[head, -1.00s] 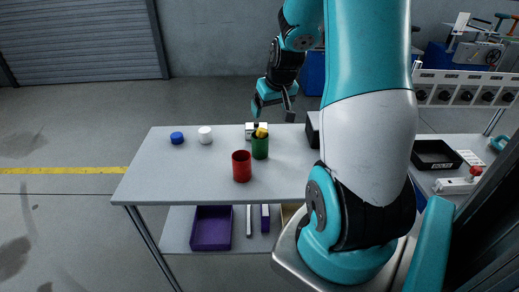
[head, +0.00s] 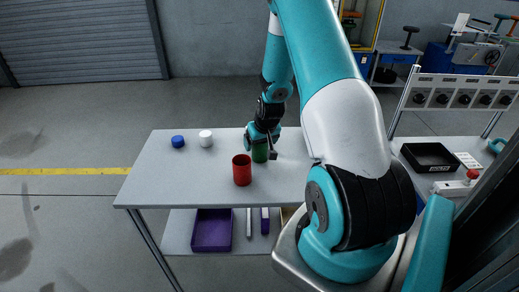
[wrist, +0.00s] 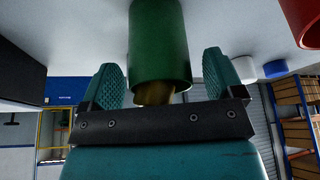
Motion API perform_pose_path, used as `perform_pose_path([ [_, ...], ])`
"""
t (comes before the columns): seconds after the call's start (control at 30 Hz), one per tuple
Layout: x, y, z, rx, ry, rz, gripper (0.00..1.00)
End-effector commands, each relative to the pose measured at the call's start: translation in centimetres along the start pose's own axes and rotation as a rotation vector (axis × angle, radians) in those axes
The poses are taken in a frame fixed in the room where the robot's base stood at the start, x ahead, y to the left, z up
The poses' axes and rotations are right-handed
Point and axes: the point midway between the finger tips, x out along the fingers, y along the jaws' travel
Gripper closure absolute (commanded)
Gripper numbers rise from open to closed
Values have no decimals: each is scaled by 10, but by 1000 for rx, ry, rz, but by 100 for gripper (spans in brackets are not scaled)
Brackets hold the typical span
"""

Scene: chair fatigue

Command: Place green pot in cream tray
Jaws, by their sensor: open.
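The green pot (head: 260,154) stands upright on the grey table, just behind and right of a red pot (head: 242,170). My gripper (head: 262,146) is open at the green pot's top. In the wrist view, the green pot (wrist: 160,40) lies between the two spread fingers of my gripper (wrist: 162,78), with a gap visible on each side. Something yellowish (wrist: 156,95) shows at its mouth. A cream-coloured edge (head: 286,214) on the lower shelf may be the cream tray; my arm hides most of it.
A blue item (head: 178,141) and a white item (head: 205,137) stand at the table's back left. A purple tray (head: 212,231) is on the lower shelf. A black tray (head: 428,157) sits on the right bench. The table's left front is clear.

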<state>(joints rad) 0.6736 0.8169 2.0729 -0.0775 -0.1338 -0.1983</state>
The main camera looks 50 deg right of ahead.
Motion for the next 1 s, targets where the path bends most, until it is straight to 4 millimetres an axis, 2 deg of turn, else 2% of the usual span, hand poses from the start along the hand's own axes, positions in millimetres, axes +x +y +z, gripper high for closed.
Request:
perform_pose_path([
  [0.1, 9, 0, 0, 1, -2, 0, 13],
  [0.33, 10, 1, 0, 1, 0, 0, 13],
  [0.57, 10, 0, 0, 1, -1, 0, 66],
  [0.63, 9, 0, 0, 1, 0, 0, 67],
  [0.67, 9, 0, 0, 1, 0, 0, 71],
  [0.87, 8, 0, 0, 0, 1, 0, 71],
  [1.0, 1, 0, -4, 0, 3, 0, 71],
])
